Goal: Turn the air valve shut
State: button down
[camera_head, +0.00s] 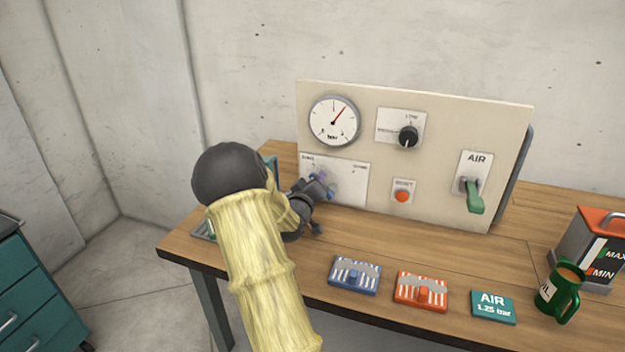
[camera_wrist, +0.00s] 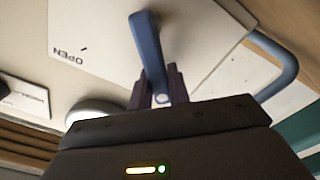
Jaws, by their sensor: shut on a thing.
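A blue valve lever (camera_wrist: 149,50) stands out from a white plate (camera_wrist: 95,30) marked OPEN at one side. In the head view this plate (camera_head: 350,178) is at the lower left of the upright panel, with a small word at each upper corner. My gripper (camera_head: 318,188) is at the plate and partly covers the lever. In the wrist view the dark fingers of my gripper (camera_wrist: 163,88) are shut on the lever's free end. A green lever (camera_head: 474,197) under the word AIR hangs down at the panel's right; my gripper is well away from it.
The beige panel (camera_head: 440,118) carries a gauge (camera_head: 333,121), a black knob (camera_head: 408,137) and a red button (camera_head: 402,196). On the bench are a blue block (camera_head: 355,275), an orange block (camera_head: 421,292), an AIR sign (camera_head: 493,307), a green mug (camera_head: 559,293) and a canister (camera_head: 590,245).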

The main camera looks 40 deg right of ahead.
jog(key=shift+a+f, duration=0.1)
jog(key=shift+f, duration=0.15)
jog(key=c, duration=1.5)
grip_release()
jog(key=shift+o, duration=0.9)
jog(key=shift+r, duration=0.15)
jog(key=v, duration=1.7)
jog(key=shift+s, duration=0.15)
jog(key=shift+a, duration=0.1)
